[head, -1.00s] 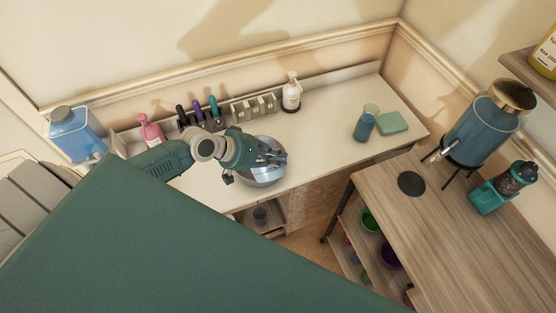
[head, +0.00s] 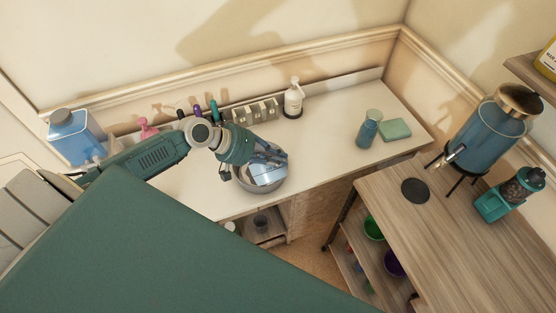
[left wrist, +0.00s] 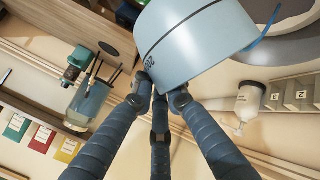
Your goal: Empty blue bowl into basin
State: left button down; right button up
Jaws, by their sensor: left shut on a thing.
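The light blue bowl (head: 266,171) is tilted over the round grey basin (head: 258,189) on the white counter. My left gripper (head: 270,157) is shut on the bowl and partly covers it in the head view. In the left wrist view the bowl (left wrist: 195,38) is large, with a dark line and a number on its side. The fingers of my left gripper (left wrist: 163,95) touch its wall. The bowl's contents are hidden. The grey basin (left wrist: 292,48) shows behind the bowl in the left wrist view. My right gripper is not in view.
A blue bottle (head: 368,130) and a green block (head: 395,129) stand to the right. The counter between basin and blue bottle is clear.

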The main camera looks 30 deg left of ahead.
pick_arm(q)
jog(key=shift+w+a+r, duration=0.15)
jog(key=shift+w, duration=0.05)
jog(key=shift+w+a+r+n+g+h+b, duration=0.2)
jog(key=shift+a+n+g+h+b, duration=0.15)
jog(key=shift+b, duration=0.35)
jog(key=shift+w+a+b, duration=0.1)
jog(key=shift+w+b, duration=0.05)
jog(key=shift+b, duration=0.15)
jog(key=shift+w+a+r+n+h, duration=0.1)
jog(key=shift+w+r+n+h, duration=0.05)
jog(key=shift+r+n+h, duration=0.15)
jog(key=shift+f, duration=0.15)
jog(key=shift+w+a+r+g+h+b, duration=0.25)
jog(key=shift+a+g+h+b, duration=0.15)
jog(key=shift+b, duration=0.25)
